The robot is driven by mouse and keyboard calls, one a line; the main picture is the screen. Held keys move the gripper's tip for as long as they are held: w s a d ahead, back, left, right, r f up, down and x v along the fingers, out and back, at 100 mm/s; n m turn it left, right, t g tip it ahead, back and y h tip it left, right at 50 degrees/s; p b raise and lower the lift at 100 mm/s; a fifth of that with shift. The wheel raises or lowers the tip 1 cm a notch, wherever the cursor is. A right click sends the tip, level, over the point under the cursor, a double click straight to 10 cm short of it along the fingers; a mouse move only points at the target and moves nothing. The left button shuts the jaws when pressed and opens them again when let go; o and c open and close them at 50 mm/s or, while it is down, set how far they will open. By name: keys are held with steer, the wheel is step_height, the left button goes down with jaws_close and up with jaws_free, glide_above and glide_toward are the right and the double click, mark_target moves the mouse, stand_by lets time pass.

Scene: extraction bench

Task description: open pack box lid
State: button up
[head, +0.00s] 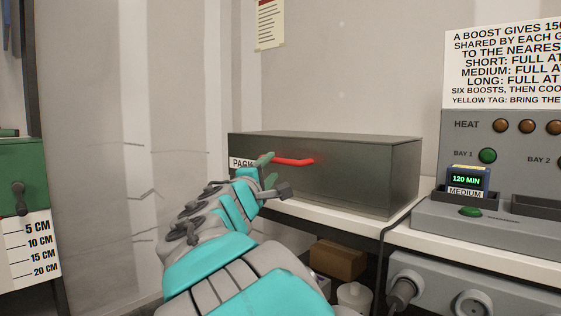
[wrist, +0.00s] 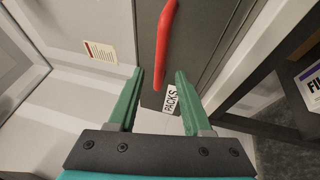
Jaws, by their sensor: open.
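The pack box (head: 345,180) is a dark grey box on the white bench, with its lid (head: 330,138) shut. A red handle (head: 294,161) runs across the upper front, beside a white label reading PACKS that is partly hidden by my gripper in the head view. My gripper (head: 267,170) is at the left part of the box front, near the handle's left end. In the wrist view my gripper's green fingers (wrist: 157,100) are apart and empty. The red handle (wrist: 165,45) lies beyond the fingertips, roughly in line with the gap, and the PACKS label (wrist: 171,99) shows between the fingers.
A grey charging station (head: 500,215) with a 120 MIN pack (head: 468,181) stands right of the box. A cable hangs at the bench edge. A brown carton (head: 338,259) and a white container (head: 354,297) are below the bench. A green unit (head: 22,175) is at far left.

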mark_target(277, 162)
steer(key=x, duration=0.5)
steer(key=shift+w+d+p, duration=0.2)
steer(key=shift+w+p, duration=0.1)
steer(key=shift+w, duration=0.05)
steer(key=shift+c, duration=0.2)
jaws_close()
stand_by(1.0)
